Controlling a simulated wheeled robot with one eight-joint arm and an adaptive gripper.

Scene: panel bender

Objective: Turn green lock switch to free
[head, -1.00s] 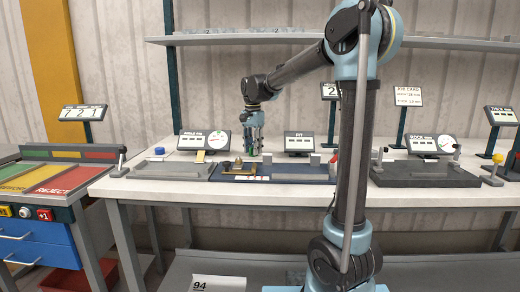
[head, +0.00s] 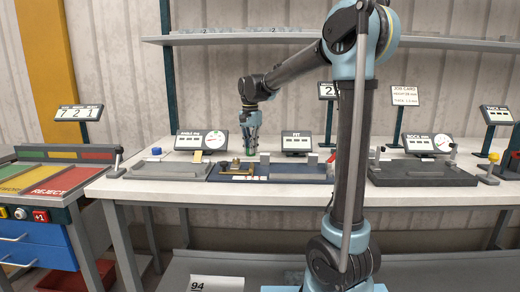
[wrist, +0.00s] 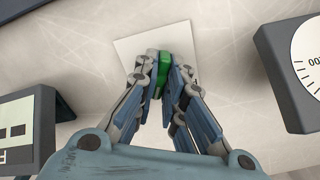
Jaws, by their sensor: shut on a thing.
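The green lock switch (wrist: 163,75) shows in the wrist view as a green handle between my fingertips, above a pale square plate (wrist: 146,48). In the head view a bit of its green (head: 249,152) shows at the fingertips, at the back of the workbench. My gripper (head: 250,151) points down there and is shut on the switch; its fingers also fill the middle of the wrist view (wrist: 163,78). The fingers hide much of the switch, and I cannot read any marking for its position.
A dial display (head: 202,142) stands left of my gripper and the FIT display (head: 297,143) right of it. In front lies a dark fixture tray (head: 290,173) with small brass parts. A grey tray (head: 165,171) is further left. Another dark fixture (head: 420,174) sits right of my arm.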

